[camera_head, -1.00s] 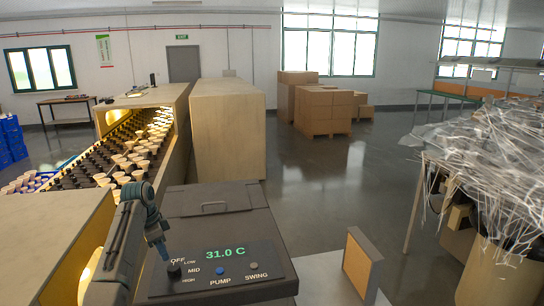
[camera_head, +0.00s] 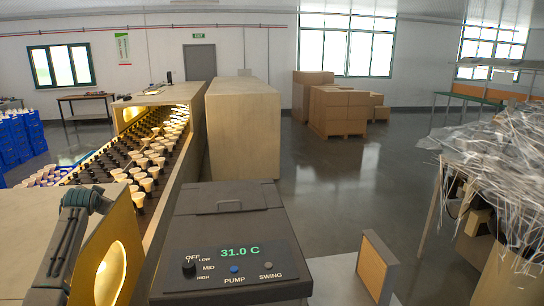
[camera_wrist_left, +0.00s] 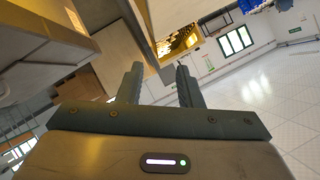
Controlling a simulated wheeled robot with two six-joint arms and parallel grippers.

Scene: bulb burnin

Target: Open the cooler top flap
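The cooler (camera_head: 178,250) is a dark grey box at the lower middle of the head view. Its top flap (camera_head: 265,197) lies shut, with a handle (camera_head: 221,206) on it. The sloped front panel reads 31.0 C and carries a black knob (camera_head: 189,268), a blue PUMP button (camera_head: 234,269) and a grey SWING button (camera_head: 268,265). My left arm is to the left of the cooler, clear of flap and panel. In the left wrist view my left gripper (camera_wrist_left: 157,76) is open, with nothing between its fingers. My right gripper is out of view.
A lit conveyor tunnel (camera_head: 110,268) with rows of bulbs (camera_head: 140,165) runs close along the cooler's left side. A framed tan filter pad (camera_head: 376,265) stands on a light surface to the right. Plastic-wrapped goods (camera_head: 500,150) are farther right.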

